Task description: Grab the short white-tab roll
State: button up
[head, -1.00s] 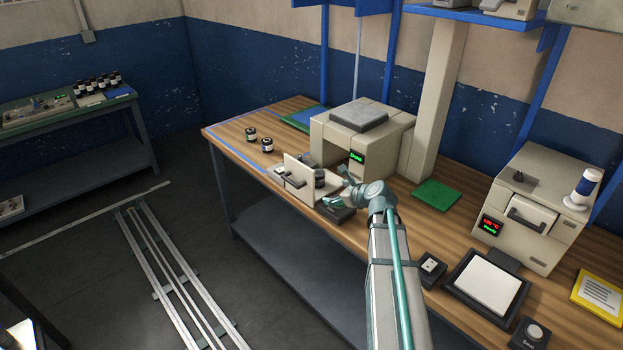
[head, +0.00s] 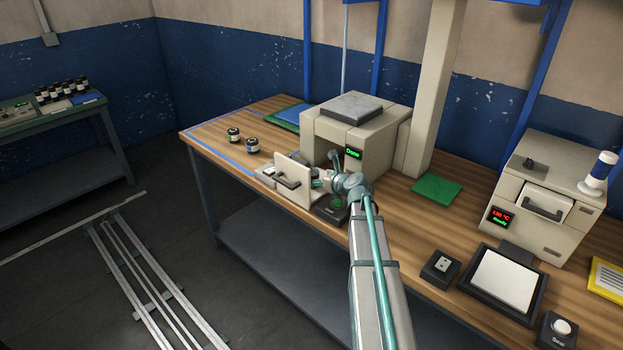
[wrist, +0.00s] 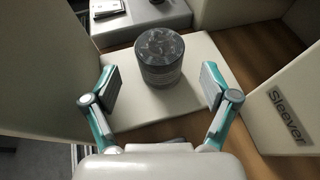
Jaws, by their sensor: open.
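A short dark cylinder (wrist: 160,58), seemingly the roll, stands upright on a pale plate (wrist: 118,70) in the wrist view. Its top looks glossy and crinkled, like film. I see no white tab on it. My gripper (wrist: 158,82) is open, with one finger on each side of the cylinder and a gap to both. The cylinder is slightly ahead of the fingertips. In the head view my gripper (head: 322,181) is beside the sleever's upright pale panel (head: 290,182), and the arm largely hides the cylinder.
The sleever (head: 380,140) stands close behind my gripper, its display green. Two dark-lidded jars (head: 234,135) (head: 252,145) stand at the bench's left. A green mat (head: 437,188) lies to the right.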

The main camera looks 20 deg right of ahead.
aim_at(316, 177)
jog(key=shift+p+x, duration=0.7)
jog(key=shift+x, duration=2.1)
jog(key=shift+s, duration=0.1)
jog(key=c, duration=1.5)
